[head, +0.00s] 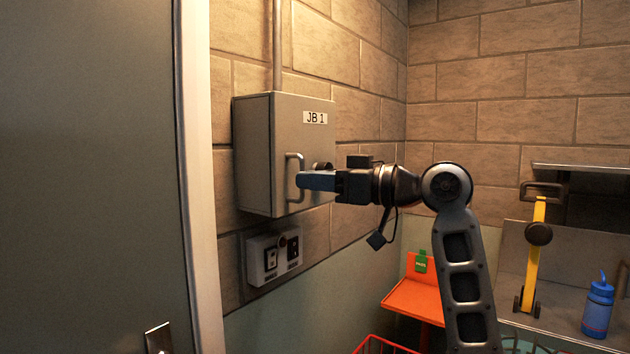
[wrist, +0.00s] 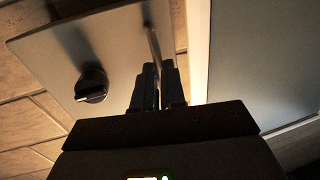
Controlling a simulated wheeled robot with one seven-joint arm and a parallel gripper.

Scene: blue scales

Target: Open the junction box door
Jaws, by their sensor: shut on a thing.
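The grey junction box (head: 255,150) hangs on the brick wall, labelled JB 1. Its door (head: 318,148) looks closed flush in the head view. A vertical bar handle (head: 290,170) is on the door's left side, and a dark round knob (head: 322,167) is to the right of it. My gripper (head: 304,181) is at the handle in the head view. In the wrist view my gripper's fingers (wrist: 160,90) are closed around the handle bar (wrist: 154,48). The knob (wrist: 91,85) shows left of the fingers there, on the door face (wrist: 110,50).
A switch panel (head: 273,257) is on the wall below the box. A large grey door with a pale frame (head: 198,190) stands at the left.

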